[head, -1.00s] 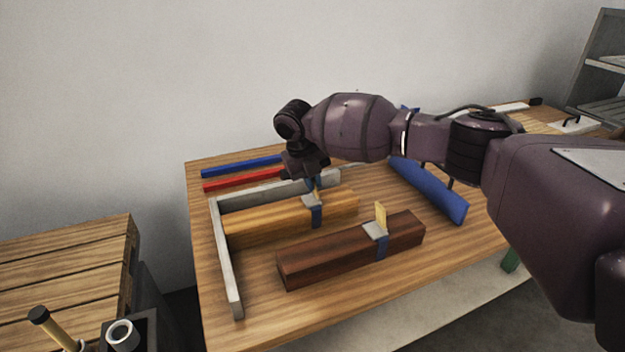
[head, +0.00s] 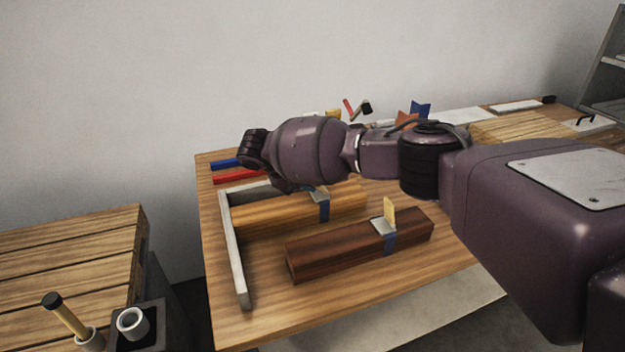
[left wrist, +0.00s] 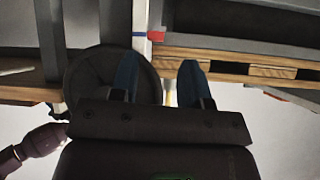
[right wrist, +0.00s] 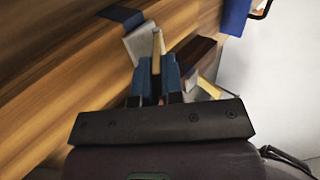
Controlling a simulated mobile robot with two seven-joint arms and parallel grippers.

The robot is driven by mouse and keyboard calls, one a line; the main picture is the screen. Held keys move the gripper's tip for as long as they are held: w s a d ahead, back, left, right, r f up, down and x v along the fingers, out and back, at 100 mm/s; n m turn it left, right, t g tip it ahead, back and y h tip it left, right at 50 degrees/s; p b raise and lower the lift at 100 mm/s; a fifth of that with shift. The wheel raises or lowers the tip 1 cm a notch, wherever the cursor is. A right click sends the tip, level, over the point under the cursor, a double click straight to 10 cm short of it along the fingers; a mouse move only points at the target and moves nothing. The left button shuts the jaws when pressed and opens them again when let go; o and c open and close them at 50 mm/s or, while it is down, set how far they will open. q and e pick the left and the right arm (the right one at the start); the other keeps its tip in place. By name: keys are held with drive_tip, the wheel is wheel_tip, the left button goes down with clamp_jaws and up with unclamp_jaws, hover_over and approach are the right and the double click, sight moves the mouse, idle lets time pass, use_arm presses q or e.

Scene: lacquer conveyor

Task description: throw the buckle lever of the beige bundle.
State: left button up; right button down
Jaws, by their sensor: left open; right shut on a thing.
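The beige bundle (head: 275,212) lies inside a grey L-shaped frame, with a blue strap (head: 323,208) and a grey buckle (head: 319,192). My right arm covers part of it in the head view. In the right wrist view my right gripper (right wrist: 157,70) is shut on the buckle lever (right wrist: 157,45), a thin pale yellow tab beside the grey buckle plate (right wrist: 138,45). In the head view that gripper's fingers and the lever are hidden behind my wrist. My left gripper (left wrist: 158,78) is open and empty, away from the bundle, in the left wrist view.
A dark brown bundle (head: 345,252) lies in front, its own yellow lever (head: 390,212) upright and close to my right arm. The grey frame (head: 234,255) borders the left. Blue (head: 225,164) and red (head: 235,176) bars lie behind. The table's front left is clear.

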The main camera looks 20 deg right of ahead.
drive_tip(key=shift+a, duration=0.1)
idle(0.4)
drive_tip(key=c, duration=1.2)
unclamp_jaws()
drive_tip(key=shift+c, duration=0.2)
drive_tip(key=p+v, duration=0.1)
drive_tip(key=v, duration=0.9)
drive_tip(key=shift+a, duration=0.35)
